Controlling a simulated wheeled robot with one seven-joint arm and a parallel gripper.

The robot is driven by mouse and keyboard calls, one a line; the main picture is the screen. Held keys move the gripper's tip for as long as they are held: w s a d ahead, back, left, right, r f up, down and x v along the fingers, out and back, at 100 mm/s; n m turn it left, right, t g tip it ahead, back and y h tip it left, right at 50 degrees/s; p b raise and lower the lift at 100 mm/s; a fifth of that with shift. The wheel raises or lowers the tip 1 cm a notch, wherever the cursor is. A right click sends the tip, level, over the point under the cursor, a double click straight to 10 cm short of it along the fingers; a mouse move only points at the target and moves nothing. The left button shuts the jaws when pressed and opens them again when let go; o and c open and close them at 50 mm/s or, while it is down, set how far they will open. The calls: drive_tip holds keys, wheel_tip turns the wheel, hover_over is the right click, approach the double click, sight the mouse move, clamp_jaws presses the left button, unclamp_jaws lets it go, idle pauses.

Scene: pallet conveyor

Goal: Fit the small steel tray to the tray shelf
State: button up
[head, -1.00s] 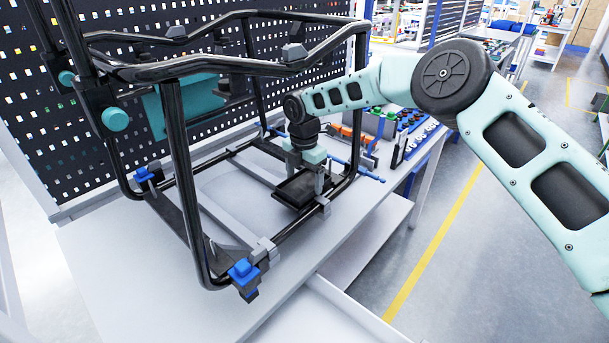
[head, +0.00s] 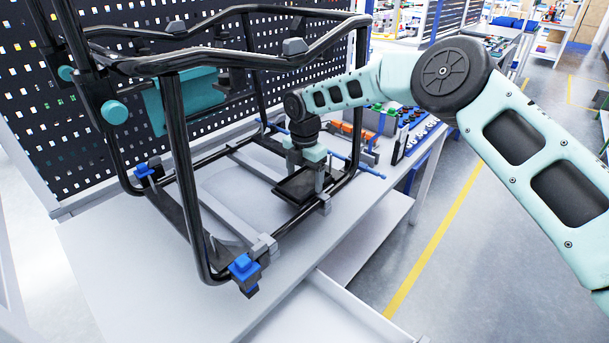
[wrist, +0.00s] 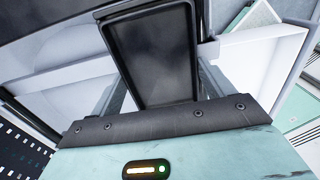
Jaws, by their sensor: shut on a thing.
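The small tray (head: 292,188) is dark, rectangular and shallow with a raised rim. It is over the right part of the lower level of a black tubular frame (head: 178,160). My gripper (head: 318,180) is shut on the tray's near right side and points down. In the wrist view the tray (wrist: 150,55) extends away from my gripper (wrist: 165,118), and its near edge is hidden by the gripper. Grey crossbars (head: 253,166) run beside the tray at the frame's base. I cannot tell which part is the tray shelf, or whether the tray touches the bars.
The frame's upright tubes and upper rail surround my forearm and gripper. Blue clamps (head: 243,266) sit at its lower corners. A teal block (head: 190,98) hangs inside at the back. A blue rod (head: 360,168) lies to the right. The white tabletop (head: 150,285) is clear in front.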

drive_tip(key=shift+s+d+f, duration=0.15)
drive_tip(key=shift+s+f, duration=0.05)
drive_tip(key=shift+f, duration=0.5)
drive_tip(key=o, duration=1)
drive_tip(key=shift+o, duration=0.2)
drive_tip(key=shift+r, duration=0.1)
drive_tip(key=r+p, duration=0.1)
drive_tip(key=r, duration=0.1)
drive_tip(key=r+p, duration=0.1)
drive_tip(key=r, duration=0.1)
drive_tip(key=shift+w+r, duration=0.2)
drive_tip(key=shift+r, duration=0.1)
drive_tip(key=s+d+r+p, duration=0.1)
drive_tip(key=s+d, duration=0.7)
drive_tip(key=s+d+f+m+b, duration=0.3)
drive_tip(key=d+f+m+b, duration=0.4)
drive_tip(key=f+m+b, duration=0.2)
drive_tip(key=s+d+f+m+b, duration=0.4)
drive_tip(key=d+f+m+b, duration=0.3)
drive_tip(key=f+m+b, duration=0.1)
drive_tip(key=shift+f+m+b, duration=0.4)
drive_tip(key=shift+f+b, duration=0.3)
drive_tip(key=shift+f, duration=0.2)
